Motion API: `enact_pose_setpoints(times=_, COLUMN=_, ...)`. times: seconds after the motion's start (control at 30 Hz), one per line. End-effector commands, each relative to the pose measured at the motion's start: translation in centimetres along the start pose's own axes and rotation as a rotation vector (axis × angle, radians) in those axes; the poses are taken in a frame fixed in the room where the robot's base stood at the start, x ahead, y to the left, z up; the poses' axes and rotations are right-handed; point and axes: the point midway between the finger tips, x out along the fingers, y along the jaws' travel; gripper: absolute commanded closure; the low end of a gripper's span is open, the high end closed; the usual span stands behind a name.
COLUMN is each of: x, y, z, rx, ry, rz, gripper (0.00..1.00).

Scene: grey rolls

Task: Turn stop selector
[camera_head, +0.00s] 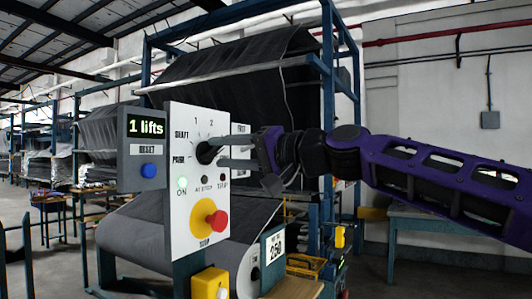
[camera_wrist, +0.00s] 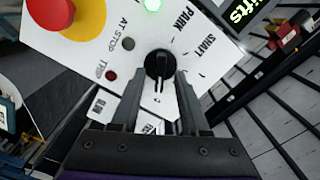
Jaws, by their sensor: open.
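In the wrist view the knob (camera_wrist: 160,66) has a bar handle that appears to point down toward the 2 mark. My gripper (camera_head: 221,152) reaches in from the right, its two fingers pointing at the knob. In the wrist view my gripper (camera_wrist: 157,82) is open, one finger on each side of the knob's handle. I cannot tell whether either finger touches it. In the head view the fingers partly cover the knob's right side.
A red stop button (camera_head: 217,220) on a yellow base is below the knob. A green ON lamp (camera_head: 182,184) is lit. A grey box (camera_head: 143,150) at left reads "1 lifts" and has a blue RESET button (camera_head: 148,170). A large grey roll (camera_head: 140,235) lies behind.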

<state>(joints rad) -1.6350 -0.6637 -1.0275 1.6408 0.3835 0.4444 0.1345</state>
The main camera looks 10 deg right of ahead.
Motion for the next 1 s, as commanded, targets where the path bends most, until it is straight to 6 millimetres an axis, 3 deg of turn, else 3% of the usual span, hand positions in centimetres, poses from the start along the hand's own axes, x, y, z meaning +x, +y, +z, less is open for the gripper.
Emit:
enact_pose_setpoints(times=0.7, x=-14.7, y=0.0, z=-0.1, rx=0.000, ry=0.005, rz=0.000, gripper=0.55)
enact_pose_setpoints(times=1.0, x=-16.6, y=0.0, z=0.0, rx=-0.001, ry=0.001, rz=-0.001, gripper=0.55)
